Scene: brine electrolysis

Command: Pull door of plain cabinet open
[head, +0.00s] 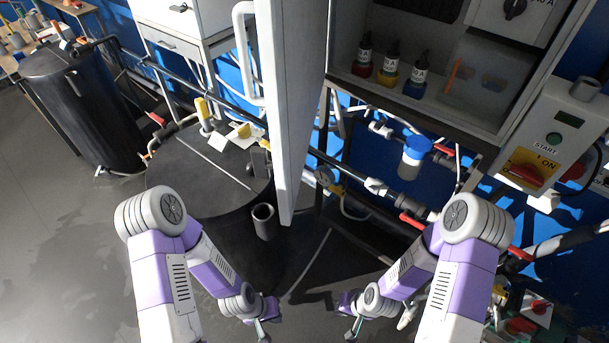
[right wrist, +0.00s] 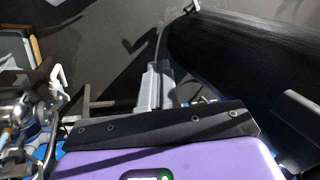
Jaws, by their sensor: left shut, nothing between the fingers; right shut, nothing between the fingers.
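The plain cabinet (head: 472,136) is at the upper right of the head view, with its front open and its inside showing. Its pale door (head: 300,95) stands swung out on the left side, seen nearly edge-on. A white bar handle (head: 245,50) is on the door's left face. My left gripper (head: 264,328) is shut and empty, low in the picture and below the door's bottom end, apart from it. My right gripper (head: 352,330) is shut and empty at the bottom centre, apart from door and cabinet. Neither gripper touches the handle.
Small bottles with red, yellow and blue contents (head: 389,70) stand in the cabinet. A black drum (head: 205,180) is under and left of the door. Pipes (head: 350,178) and a control box (head: 548,140) are on the right. Open floor (head: 70,260) lies at left.

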